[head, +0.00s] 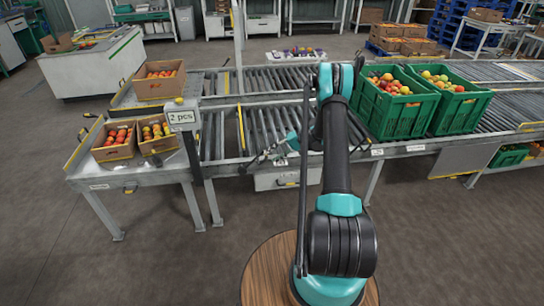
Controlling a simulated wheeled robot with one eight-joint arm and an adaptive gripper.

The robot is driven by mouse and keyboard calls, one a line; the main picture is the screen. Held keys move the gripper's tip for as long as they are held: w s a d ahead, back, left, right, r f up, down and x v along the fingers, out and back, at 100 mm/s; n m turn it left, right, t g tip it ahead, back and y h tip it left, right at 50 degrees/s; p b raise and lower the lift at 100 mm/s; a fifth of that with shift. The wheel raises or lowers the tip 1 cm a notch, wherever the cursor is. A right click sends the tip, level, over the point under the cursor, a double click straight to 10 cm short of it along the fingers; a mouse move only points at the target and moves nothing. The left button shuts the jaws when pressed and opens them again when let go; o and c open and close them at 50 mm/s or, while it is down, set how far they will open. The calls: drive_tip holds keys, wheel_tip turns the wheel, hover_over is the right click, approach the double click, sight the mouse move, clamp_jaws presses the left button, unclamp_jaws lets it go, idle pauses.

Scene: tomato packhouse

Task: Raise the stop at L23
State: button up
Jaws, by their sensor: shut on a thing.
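The roller conveyor (262,126) runs across the middle of the head view. My gripper (262,157) is low at its front rail, left of my arm's upright link. It looks shut on a small part at the rail, perhaps the stop's handle; the fingers hide most of it. A small white label (280,162) sits on the rail just right of my gripper, too small to read, so I cannot confirm L23. A yellow bar (241,128) lies along the rollers behind my gripper; I cannot tell whether it belongs to the stop or whether the stop is up or down.
Two green crates (395,116) of tomatoes stand on the conveyor to the right. Cardboard boxes (112,154) of tomatoes stand at the left end, beside a "2 pcs" sign (182,116). Another box (158,86) stands behind. The rollers behind my gripper are bare.

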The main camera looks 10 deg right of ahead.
drive_tip(key=v, duration=1.1)
drive_tip(key=shift+d, duration=0.2)
drive_tip(key=shift+r, duration=0.1)
drive_tip(key=s+a+r+m+t+h, duration=0.1)
drive_tip(key=s+a+r+h, duration=0.6)
drive_tip(key=s+r, duration=0.75)
drive_tip(key=s+n+t+h, duration=0.1)
drive_tip(key=s+t+h, duration=0.2)
drive_tip(key=s, duration=2.2)
drive_tip(key=shift+s+f+h, duration=0.2)
drive_tip(key=shift+f+h, duration=0.1)
drive_tip(key=shift+h, duration=0.4)
